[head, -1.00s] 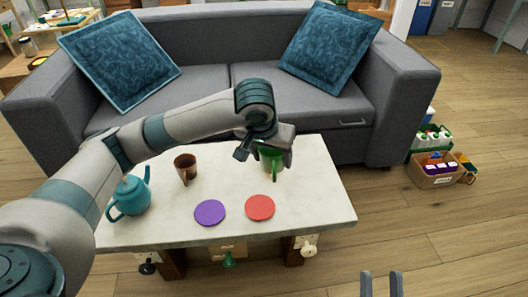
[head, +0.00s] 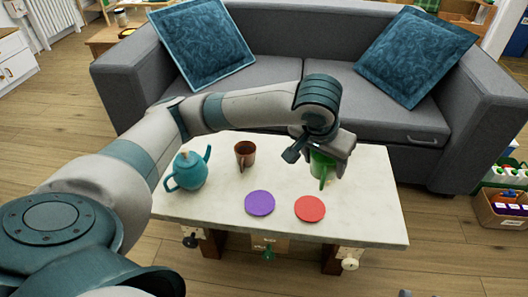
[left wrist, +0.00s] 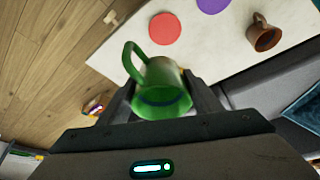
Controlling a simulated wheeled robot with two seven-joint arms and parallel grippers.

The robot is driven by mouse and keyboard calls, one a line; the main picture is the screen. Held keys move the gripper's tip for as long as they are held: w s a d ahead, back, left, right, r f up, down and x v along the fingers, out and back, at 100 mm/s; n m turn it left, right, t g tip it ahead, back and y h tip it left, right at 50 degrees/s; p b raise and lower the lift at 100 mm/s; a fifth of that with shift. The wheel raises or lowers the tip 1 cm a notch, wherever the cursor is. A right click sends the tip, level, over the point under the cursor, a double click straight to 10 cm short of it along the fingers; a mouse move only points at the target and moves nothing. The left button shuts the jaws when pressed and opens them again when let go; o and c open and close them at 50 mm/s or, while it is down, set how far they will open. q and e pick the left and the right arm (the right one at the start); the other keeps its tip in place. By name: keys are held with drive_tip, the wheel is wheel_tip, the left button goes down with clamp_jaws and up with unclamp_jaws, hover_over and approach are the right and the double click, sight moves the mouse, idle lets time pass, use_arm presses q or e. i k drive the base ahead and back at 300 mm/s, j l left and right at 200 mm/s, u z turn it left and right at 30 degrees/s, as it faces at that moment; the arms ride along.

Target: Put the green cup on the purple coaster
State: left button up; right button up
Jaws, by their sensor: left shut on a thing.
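The green cup (head: 322,168) is at the right part of the white table, with its handle toward the front. My left gripper (head: 326,152) is shut on it. In the left wrist view the cup (left wrist: 162,88) sits between the two fingers, handle to the upper left. I cannot tell whether its base touches the table. The purple coaster (head: 260,203) lies flat and bare near the table's front edge, left of the cup; its edge also shows in the left wrist view (left wrist: 212,4). Only a small tip of my right gripper (head: 405,293) shows at the bottom edge.
A red coaster (head: 310,208) lies between the purple coaster and the table's right front corner. A brown mug (head: 245,154) and a teal teapot (head: 188,172) stand on the left half of the table (head: 370,215). A grey sofa (head: 270,80) is behind it.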

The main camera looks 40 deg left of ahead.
sight(255, 205)
drive_tip(key=i+u, duration=0.15)
drive_tip(key=u, duration=0.2)
drive_tip(key=i+l+u, duration=0.1)
drive_tip(key=u, duration=0.25)
drive_tip(key=i+l+u, duration=0.15)
drive_tip(key=u, duration=0.2)
drive_tip(key=i+l, duration=0.05)
drive_tip(key=i, duration=0.05)
